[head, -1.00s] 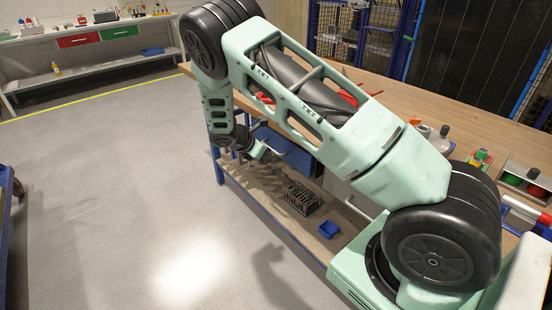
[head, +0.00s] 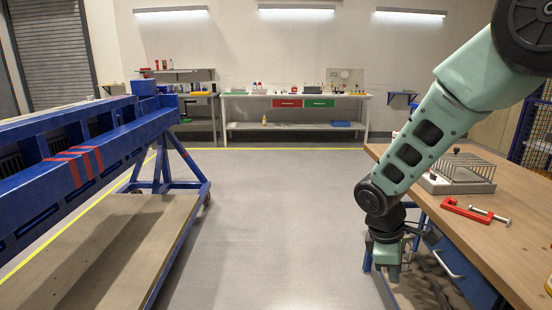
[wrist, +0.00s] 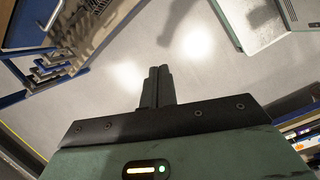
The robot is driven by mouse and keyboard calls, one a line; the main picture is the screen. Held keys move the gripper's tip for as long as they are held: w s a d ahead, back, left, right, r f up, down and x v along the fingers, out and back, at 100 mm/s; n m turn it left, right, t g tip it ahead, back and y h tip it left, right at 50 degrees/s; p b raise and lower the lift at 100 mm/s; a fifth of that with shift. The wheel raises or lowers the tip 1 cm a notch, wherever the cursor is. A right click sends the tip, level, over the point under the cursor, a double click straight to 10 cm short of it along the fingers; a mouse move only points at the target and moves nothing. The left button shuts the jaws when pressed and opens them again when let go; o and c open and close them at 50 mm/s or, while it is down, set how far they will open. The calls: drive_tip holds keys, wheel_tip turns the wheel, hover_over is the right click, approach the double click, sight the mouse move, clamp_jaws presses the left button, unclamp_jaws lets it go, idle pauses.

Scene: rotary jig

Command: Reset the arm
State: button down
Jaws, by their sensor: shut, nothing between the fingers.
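My arm comes in from the upper right of the head view and bends down at its elbow beside the wooden workbench (head: 505,250). My gripper (head: 393,277) hangs low, just left of the workbench's edge, pointing down. In the wrist view my gripper's two dark fingers (wrist: 158,72) are pressed together with nothing between them. Grey floor shows beyond the fingertips.
A red clamp (head: 460,211) and a wire rack on a grey base (head: 455,186) lie on the workbench. A blue frame (head: 85,160) stands at the left. Open floor (head: 285,215) lies between. A white bench (head: 295,126) stands at the back.

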drive_tip(key=s+a+r+m+y, duration=0.1)
drive_tip(key=s+a+r, duration=0.2)
drive_tip(key=s, duration=0.5)
drive_tip(key=s+a+r+m+y+p, duration=0.1)
drive_tip(key=s+a+r, duration=0.3)
drive_tip(key=s, duration=0.4)
drive_tip(key=s+a+r+m+y+p, duration=0.1)
drive_tip(key=s+a+r+m+y, duration=0.1)
drive_tip(key=s, duration=0.6)
wheel_tip(320, 180, up, 3)
drive_tip(key=shift+s+a+f+m, duration=0.25)
drive_tip(key=shift+a+m, duration=0.35)
drive_tip(key=shift+a, duration=0.65)
